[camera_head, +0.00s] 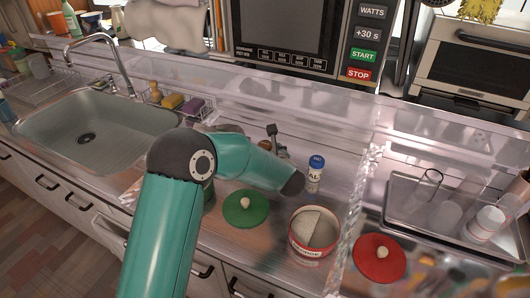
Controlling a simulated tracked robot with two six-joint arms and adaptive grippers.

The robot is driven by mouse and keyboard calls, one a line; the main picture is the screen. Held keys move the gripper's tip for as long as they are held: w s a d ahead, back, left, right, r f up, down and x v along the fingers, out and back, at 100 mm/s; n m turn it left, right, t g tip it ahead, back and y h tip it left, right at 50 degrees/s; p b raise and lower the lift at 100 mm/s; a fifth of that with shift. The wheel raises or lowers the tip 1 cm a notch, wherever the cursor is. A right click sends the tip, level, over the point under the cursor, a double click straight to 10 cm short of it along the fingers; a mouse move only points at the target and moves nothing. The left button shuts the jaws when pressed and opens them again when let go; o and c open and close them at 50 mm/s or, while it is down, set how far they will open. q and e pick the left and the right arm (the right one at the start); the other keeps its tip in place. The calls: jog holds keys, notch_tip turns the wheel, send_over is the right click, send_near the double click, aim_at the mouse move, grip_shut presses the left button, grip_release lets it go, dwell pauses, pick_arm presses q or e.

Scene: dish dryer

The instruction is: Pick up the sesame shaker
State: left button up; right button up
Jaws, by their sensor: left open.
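A small shaker with a blue cap and white label (315,175) stands upright on the counter right of my left wrist. The label's visible letters look like "AL", so I cannot tell that it is the sesame shaker. No other shaker shows clearly; the area behind my left forearm is hidden. My teal left arm reaches in over the counter. Of my left gripper (276,141), only a dark part shows beyond the forearm; it is open, left of the blue-capped shaker and apart from it. My right gripper is not in view.
A green lid (245,209) and a red-and-white pot (303,245) are in front of the shaker. A red lid (379,266) lies farther right. The sink (60,125) is at left; a microwave (285,30) stands behind.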

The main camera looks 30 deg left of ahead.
pick_arm(q)
jog(key=c, duration=1.3)
jog(key=shift+o, duration=0.2)
jog(key=shift+r, duration=0.1)
notch_tip(320, 180, up, 20)
jog(key=shift+p, duration=0.45)
